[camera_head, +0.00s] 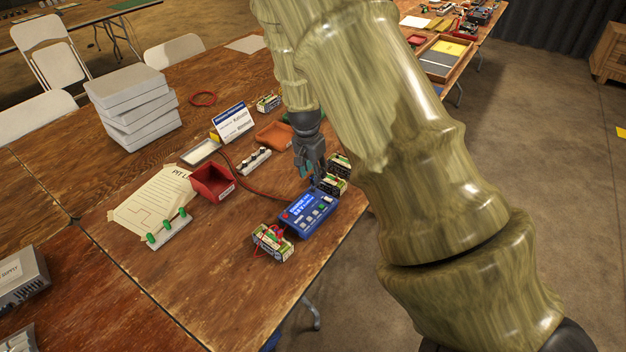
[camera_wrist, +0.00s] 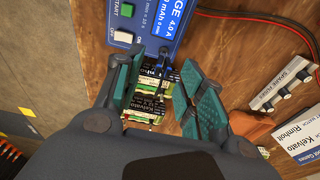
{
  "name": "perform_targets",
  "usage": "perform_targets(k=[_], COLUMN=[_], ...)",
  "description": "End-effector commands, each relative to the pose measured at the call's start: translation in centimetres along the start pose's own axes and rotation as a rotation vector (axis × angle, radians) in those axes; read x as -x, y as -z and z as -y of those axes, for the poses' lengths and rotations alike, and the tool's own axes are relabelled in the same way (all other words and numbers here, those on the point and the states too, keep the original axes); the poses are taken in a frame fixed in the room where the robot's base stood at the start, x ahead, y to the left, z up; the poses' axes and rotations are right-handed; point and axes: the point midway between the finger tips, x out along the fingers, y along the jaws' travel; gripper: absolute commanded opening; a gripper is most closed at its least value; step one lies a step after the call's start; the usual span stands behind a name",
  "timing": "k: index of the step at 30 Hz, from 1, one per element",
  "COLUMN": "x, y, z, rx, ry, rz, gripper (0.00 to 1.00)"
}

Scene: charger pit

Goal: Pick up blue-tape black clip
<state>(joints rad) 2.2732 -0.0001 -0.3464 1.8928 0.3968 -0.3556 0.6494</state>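My gripper (camera_head: 310,168) hangs over the table just behind the blue charger (camera_head: 308,213). In the wrist view my gripper (camera_wrist: 162,78) is open, its teal-padded fingers apart. Between the fingertips, a small dark piece with a bluish part (camera_wrist: 165,62) sits at the charger's edge, above the battery packs; it looks like the black clip, but its tape is too small to make out surely. Battery packs with green-and-white labels (camera_wrist: 148,103) lie below and between the fingers. Nothing is visibly held. In the head view the clip cannot be made out.
Battery packs (camera_head: 338,164) stand close right of my gripper. Another pack (camera_head: 272,243) with red leads stands in front of the charger. A red bin (camera_head: 212,183), an orange tray (camera_head: 274,135) and a white sign (camera_head: 232,122) lie left.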

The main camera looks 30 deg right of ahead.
Motion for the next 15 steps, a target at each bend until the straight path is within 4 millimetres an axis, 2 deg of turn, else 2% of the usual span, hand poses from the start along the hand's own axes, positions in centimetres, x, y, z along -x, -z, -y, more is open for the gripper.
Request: perform_targets(k=[9,15], x=[-3.3,-4.3], y=[0.1,0.1], z=[0.4,0.5], rx=[0.002,0.002], ry=[-0.001,0.000], rz=[0.001,0.000], gripper=[0.39,0.39])
